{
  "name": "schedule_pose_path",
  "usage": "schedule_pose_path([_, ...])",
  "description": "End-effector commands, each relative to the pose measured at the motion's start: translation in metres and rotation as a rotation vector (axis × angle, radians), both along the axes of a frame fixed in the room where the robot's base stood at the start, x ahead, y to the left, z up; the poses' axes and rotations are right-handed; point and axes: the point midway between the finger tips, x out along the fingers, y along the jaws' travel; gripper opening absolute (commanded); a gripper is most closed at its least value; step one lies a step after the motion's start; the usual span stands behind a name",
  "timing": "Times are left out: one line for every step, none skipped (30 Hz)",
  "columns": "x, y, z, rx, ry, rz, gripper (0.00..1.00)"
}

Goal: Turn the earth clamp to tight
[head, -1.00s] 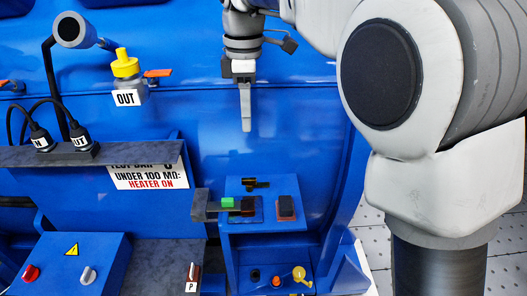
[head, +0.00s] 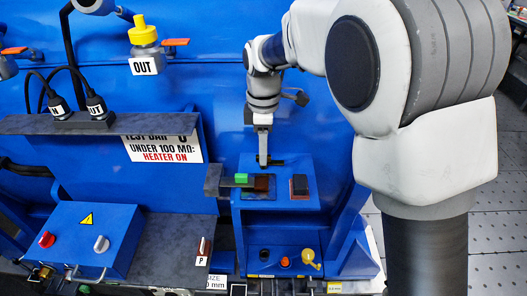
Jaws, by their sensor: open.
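My gripper (head: 263,150) points down over the back of a small blue stand (head: 250,213), seen edge-on, so the gap between its fingers does not show. Its tip is close to a small dark fitting (head: 274,161) on the stand's back panel; I cannot tell whether they touch. No part is plainly marked as the earth clamp. A yellow round-headed part (head: 309,256) stands at the lower right of the stand, and a brass-coloured fitting (head: 42,271) sits at the lower left edge; either may be it.
A dark shelf (head: 150,124) with plugs juts out left of my gripper. A blue box (head: 80,238) with red and grey knobs stands lower left.

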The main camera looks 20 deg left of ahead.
Motion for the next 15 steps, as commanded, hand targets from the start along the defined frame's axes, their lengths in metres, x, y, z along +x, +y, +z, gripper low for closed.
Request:
schedule_pose_path([-0.0003, -0.0001, -0.0043, -0.001, 0.002, 0.000, 0.44])
schedule_pose_path([-0.0002, -0.0001, -0.0059, -0.001, 0.001, 0.000, 0.44])
schedule_pose_path([0.0000, -0.0001, -0.0075, -0.001, 0.000, 0.000, 0.44])
schedule_pose_path([0.0001, -0.0001, -0.0083, -0.001, 0.000, 0.000, 0.44])
schedule_pose_path([0.0001, -0.0001, -0.0089, 0.000, -0.001, 0.000, 0.44])
schedule_pose_path([0.0001, -0.0001, -0.0093, 0.000, -0.001, 0.000, 0.44])
schedule_pose_path([0.0001, -0.0001, -0.0094, 0.000, -0.001, 0.000, 0.44])
schedule_pose_path([0.0001, -0.0002, -0.0094, 0.000, -0.001, 0.000, 0.44])
schedule_pose_path([0.0001, -0.0002, -0.0093, 0.000, -0.001, 0.000, 0.44])
schedule_pose_path([0.0001, -0.0002, -0.0092, 0.000, -0.001, 0.000, 0.44])
schedule_pose_path([0.0001, -0.0001, -0.0092, 0.000, -0.001, 0.000, 0.44])
schedule_pose_path([0.0001, -0.0002, -0.0091, 0.000, -0.001, 0.000, 0.44])
schedule_pose_path([0.0001, -0.0002, -0.0091, 0.000, -0.001, 0.000, 0.38])
schedule_pose_path([0.0001, -0.0002, -0.0091, 0.000, -0.001, 0.000, 0.33])
schedule_pose_path([0.0001, -0.0002, -0.0090, 0.000, -0.001, 0.000, 0.26])
